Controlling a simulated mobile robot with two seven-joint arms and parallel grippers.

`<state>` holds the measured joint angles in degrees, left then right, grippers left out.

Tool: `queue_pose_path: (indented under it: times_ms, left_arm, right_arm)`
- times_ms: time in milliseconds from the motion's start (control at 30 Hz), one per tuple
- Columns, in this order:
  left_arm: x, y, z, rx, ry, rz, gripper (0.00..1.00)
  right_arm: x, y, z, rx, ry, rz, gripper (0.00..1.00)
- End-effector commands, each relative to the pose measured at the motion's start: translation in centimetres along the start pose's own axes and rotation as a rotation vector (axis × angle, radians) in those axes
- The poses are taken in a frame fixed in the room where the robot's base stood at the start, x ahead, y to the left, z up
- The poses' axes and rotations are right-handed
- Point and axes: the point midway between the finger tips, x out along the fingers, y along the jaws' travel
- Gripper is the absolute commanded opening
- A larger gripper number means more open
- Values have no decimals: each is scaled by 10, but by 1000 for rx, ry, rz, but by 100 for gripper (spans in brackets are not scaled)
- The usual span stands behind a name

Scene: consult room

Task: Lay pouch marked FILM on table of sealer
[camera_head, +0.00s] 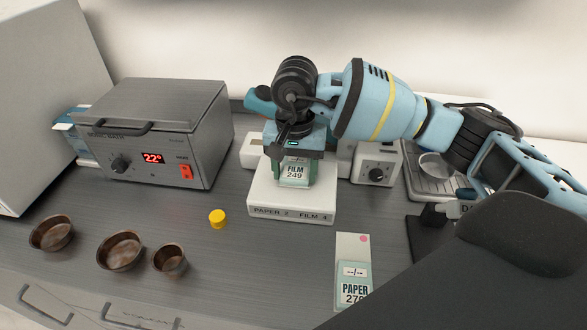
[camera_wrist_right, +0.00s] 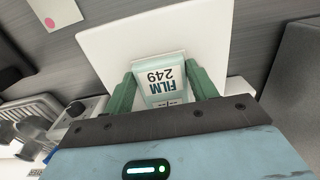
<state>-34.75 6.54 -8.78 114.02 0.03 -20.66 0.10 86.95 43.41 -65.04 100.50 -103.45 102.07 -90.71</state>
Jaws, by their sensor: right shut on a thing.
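The pouch marked FILM 249 (camera_head: 294,174) is pale with a green label. My right gripper (camera_head: 294,163) comes in from the right and is shut on it. In the right wrist view the pouch (camera_wrist_right: 164,78) sits between the two green fingers (camera_wrist_right: 163,88). The sealer is a white block with a flat white table (camera_head: 263,192) and front marks PAPER 2 and FILM 4. The pouch is over the sealer's table; I cannot tell whether it touches. The gripper hides the sealer's back part. My left gripper is not in view.
A pouch marked PAPER (camera_head: 353,285) lies on the counter in front. A sonic bath (camera_head: 150,135) stands at the left. Several brown bowls (camera_head: 121,250) and a yellow cap (camera_head: 217,218) are at the left front. A white dial box (camera_head: 377,165) and a tray (camera_head: 425,182) are at the right.

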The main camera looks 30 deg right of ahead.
Motion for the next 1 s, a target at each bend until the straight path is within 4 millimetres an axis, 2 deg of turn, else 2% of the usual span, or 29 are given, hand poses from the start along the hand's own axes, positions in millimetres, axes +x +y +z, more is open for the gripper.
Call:
queue_pose_path:
  times_ms: [267, 300, 433, 767, 867, 1000]
  left_arm:
    - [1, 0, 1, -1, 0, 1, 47]
    - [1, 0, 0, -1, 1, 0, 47]
    - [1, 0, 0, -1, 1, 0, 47]
    - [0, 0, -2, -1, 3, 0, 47]
    - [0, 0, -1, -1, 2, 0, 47]
    - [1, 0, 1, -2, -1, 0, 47]
  right_arm:
    - [5, 0, 0, 0, 0, 1, 36]
    - [4, 0, 0, 1, 0, 0, 62]
    - [3, 0, 0, 1, 1, 0, 79]
    - [0, 0, 0, 1, 2, -1, 79]
    - [-8, -1, 0, 1, 3, -2, 79]
    - [-30, -1, 0, 0, 3, -2, 79]
